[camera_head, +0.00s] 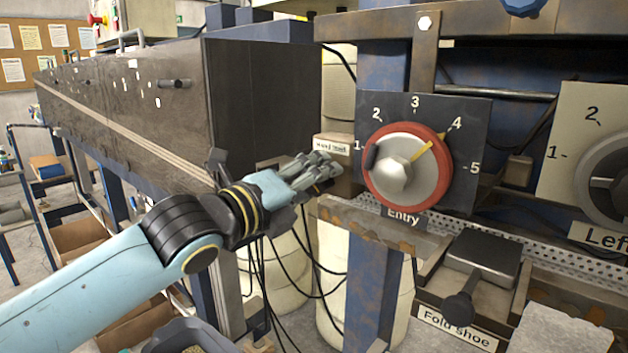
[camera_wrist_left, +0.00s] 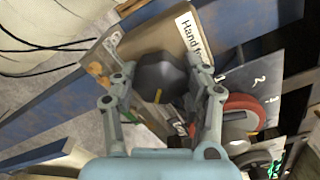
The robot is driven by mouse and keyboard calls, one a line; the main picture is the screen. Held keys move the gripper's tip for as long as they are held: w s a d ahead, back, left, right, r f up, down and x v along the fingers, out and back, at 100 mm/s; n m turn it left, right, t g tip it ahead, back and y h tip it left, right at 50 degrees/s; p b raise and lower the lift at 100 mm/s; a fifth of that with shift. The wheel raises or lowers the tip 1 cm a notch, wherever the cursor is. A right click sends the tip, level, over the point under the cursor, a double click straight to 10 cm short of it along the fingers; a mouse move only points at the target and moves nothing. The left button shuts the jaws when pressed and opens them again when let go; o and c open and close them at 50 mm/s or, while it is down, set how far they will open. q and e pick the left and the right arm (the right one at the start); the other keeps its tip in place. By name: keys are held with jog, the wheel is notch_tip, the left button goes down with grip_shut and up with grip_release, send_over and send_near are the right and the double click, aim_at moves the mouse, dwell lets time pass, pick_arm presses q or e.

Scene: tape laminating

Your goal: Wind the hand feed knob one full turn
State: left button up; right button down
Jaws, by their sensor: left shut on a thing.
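The hand feed knob (camera_wrist_left: 160,73) is a dark faceted knob with a yellow mark near its lower edge in the left wrist view. It sits on a brownish box whose label, partly cut by a finger, reads "Hand f…". My left gripper (camera_wrist_left: 162,92) is shut on the knob, one finger on each side. In the head view my left gripper (camera_head: 322,173) is in front of the hand feed box (camera_head: 333,145), and its fingers hide the knob there. My right gripper is in neither view.
Right of my left gripper is the Entry dial (camera_head: 397,172), red-rimmed, its yellow pointer near 4. The Fold shoe lever (camera_head: 480,262) stands lower right. A large dark cabinet (camera_head: 262,105) is behind my left arm. Black cables hang below the gripper.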

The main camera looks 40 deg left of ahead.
pick_arm(q)
jog(key=shift+f, duration=0.15)
jog(key=o, duration=1.2)
jog(key=shift+s, duration=0.1)
jog(key=shift+s+a, duration=0.15)
jog(key=shift+s, duration=1.8)
jog(key=shift+s+a, duration=0.15)
jog(key=shift+s, duration=1.85)
jog(key=shift+s+a, duration=0.15)
jog(key=shift+s, duration=1.8)
